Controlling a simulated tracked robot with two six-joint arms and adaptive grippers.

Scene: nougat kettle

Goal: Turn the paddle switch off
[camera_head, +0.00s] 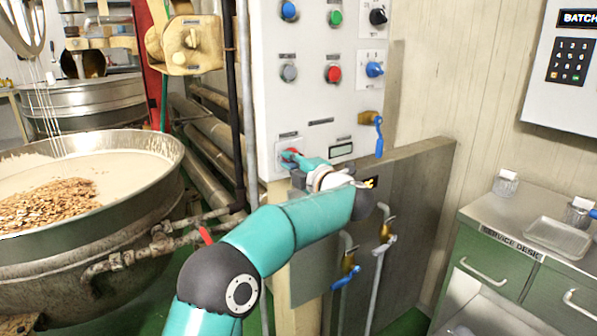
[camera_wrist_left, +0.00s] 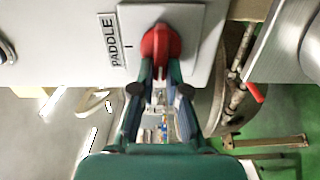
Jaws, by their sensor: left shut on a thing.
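The paddle switch is a red rotary knob (camera_wrist_left: 161,46) on a pale plate labelled PADDLE (camera_wrist_left: 113,40) in the left wrist view. In the head view the knob (camera_head: 290,154) sits low on the left of the white control panel (camera_head: 310,110), mostly hidden by my gripper. My left gripper (camera_head: 297,158) reaches the panel from the front. In the left wrist view the left gripper's fingertips (camera_wrist_left: 161,72) are shut on the knob, one on each side. A small mark shows on the plate beside the knob.
More knobs and buttons sit above on the panel, with a blue-handled lever (camera_head: 379,136) at its lower right. A large kettle (camera_head: 150,190) stands left, with pipes beside it. A service desk (camera_head: 545,235) stands right.

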